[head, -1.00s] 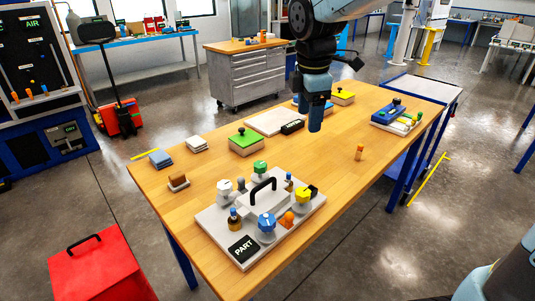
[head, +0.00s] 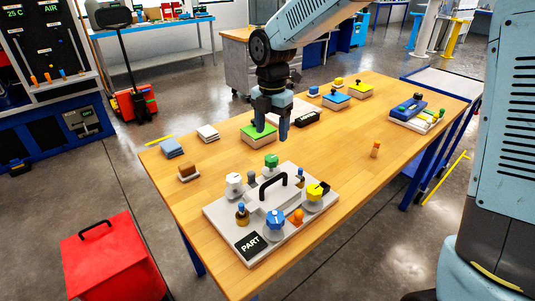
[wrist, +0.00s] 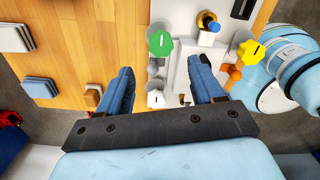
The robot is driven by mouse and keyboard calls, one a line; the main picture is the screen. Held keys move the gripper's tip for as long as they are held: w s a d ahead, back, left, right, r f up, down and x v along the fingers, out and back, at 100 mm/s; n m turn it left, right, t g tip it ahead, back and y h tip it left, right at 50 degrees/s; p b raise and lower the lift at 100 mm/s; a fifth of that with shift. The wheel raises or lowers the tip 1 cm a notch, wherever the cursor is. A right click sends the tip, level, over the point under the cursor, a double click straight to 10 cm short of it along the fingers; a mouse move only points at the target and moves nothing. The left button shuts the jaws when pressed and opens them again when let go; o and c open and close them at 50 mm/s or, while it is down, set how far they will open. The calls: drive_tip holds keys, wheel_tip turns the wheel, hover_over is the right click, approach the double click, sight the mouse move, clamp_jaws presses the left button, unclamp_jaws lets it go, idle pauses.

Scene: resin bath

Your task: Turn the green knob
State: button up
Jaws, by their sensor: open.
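The green knob (head: 271,160) stands on the back edge of the grey fixture plate (head: 226,222), beside a black-handled block. It also shows in the wrist view (wrist: 160,43), with a white mark on its top, ahead of my fingers. My gripper (head: 271,137) is open and empty. It hangs with its fingers pointing down, above and behind the green knob, apart from it.
A white knob (head: 233,182), a blue knob (head: 275,217) and a yellow knob (head: 316,192) share the plate. A black handle (head: 273,183) rises among them. A green-topped box (head: 258,138) stands behind my gripper. The table's right middle is mostly clear.

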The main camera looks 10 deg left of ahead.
sight(272, 158)
wheel_tip(272, 158, down, 9)
idle(0.4)
drive_tip(key=shift+c, duration=0.3)
